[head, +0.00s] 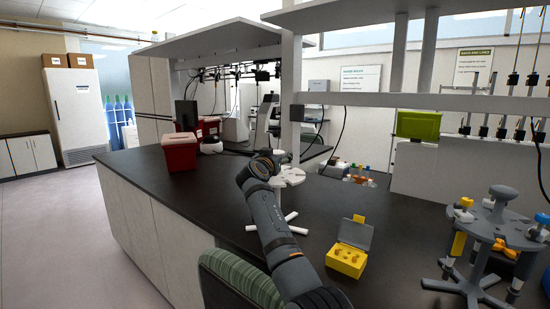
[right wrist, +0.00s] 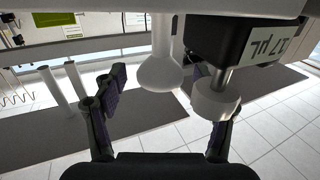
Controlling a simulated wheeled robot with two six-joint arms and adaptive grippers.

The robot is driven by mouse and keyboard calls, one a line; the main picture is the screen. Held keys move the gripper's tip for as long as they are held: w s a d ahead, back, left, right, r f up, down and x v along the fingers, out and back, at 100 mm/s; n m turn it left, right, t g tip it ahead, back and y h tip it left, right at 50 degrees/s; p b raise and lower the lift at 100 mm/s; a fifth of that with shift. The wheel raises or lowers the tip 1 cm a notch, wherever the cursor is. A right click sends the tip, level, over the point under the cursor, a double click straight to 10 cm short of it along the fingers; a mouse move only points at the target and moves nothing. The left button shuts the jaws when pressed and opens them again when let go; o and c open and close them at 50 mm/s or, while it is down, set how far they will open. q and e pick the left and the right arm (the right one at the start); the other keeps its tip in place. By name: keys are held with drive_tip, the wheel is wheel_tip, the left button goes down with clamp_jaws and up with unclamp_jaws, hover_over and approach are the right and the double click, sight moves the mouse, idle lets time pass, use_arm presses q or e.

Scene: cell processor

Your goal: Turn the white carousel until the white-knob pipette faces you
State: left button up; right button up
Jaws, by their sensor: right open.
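The white carousel (head: 291,176) stands on the dark bench in the head view, partly hidden behind my right arm. Its splayed foot (head: 283,220) shows below. My right gripper (head: 284,158) is at its upper part, small and hard to make out there. In the right wrist view, my right gripper (right wrist: 165,108) is open. A white bulb-ended part (right wrist: 160,66) lies between its fingers in the picture. A dark pipette body (right wrist: 232,45) with a volume label and a white cylindrical knob (right wrist: 217,99) is close to the right finger, overlapping it. Contact cannot be told. My left gripper is out of view.
A grey carousel (head: 500,231) with coloured-knob pipettes stands at the right. An open yellow box (head: 345,261) sits on the bench before it. A red bin (head: 180,152) is at the left. A shelf (head: 430,102) overhangs the back. The bench's left front is clear.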

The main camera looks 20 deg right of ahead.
drive_tip(key=v, duration=0.7)
drive_tip(key=shift+s+a+f, duration=0.1)
drive_tip(key=shift+s+a, duration=0.05)
drive_tip(key=shift+s, duration=0.05)
